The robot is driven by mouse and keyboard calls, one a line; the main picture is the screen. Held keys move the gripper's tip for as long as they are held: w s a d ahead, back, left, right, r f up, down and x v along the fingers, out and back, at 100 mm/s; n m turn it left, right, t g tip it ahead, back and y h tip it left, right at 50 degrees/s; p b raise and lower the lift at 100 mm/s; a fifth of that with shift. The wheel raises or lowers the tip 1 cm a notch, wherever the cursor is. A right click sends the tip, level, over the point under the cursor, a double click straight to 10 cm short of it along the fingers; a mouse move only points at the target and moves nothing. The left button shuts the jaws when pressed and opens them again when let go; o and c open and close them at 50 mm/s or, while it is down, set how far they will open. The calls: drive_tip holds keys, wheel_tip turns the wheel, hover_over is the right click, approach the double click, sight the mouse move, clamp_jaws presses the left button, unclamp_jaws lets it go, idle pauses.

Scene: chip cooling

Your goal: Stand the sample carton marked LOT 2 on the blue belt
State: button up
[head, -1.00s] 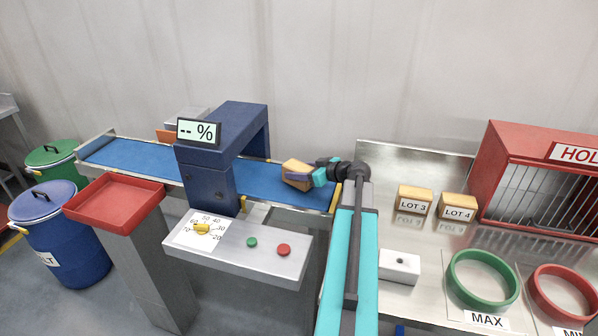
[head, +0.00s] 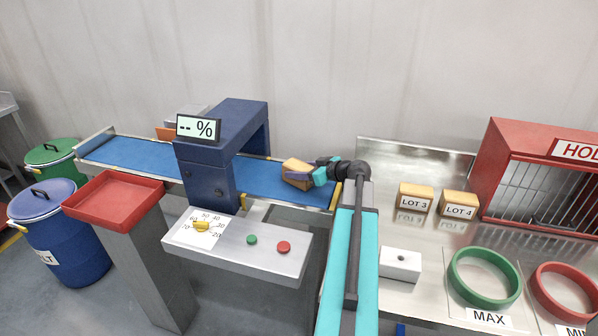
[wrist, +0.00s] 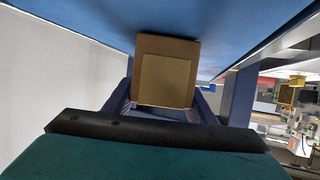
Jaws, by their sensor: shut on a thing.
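A tan carton (head: 296,165) is held in my gripper (head: 298,177) over the right end of the blue belt (head: 262,184). My gripper is shut on this carton. The carton's label cannot be read in either view. In the wrist view the carton (wrist: 166,72) sits between the two fingers (wrist: 165,108), against the blue belt surface (wrist: 90,20). In the head view I cannot tell whether its underside touches the belt.
The blue arch (head: 212,165) spans the belt to the left. A control panel (head: 240,250), red tray (head: 114,200), green ring (head: 484,279) and red cage (head: 540,180) stand around.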

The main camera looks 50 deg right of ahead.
drive_tip(key=shift+f, duration=0.15)
drive_tip(key=o, duration=1.3)
drive_tip(key=b+v, duration=0.4)
drive_tip(key=v, duration=1)
drive_tip(key=shift+w, duration=0.1)
drive_tip(key=shift+r, duration=0.2)
wheel_tip(320, 180, up, 9)
drive_tip(key=p, duration=0.9)
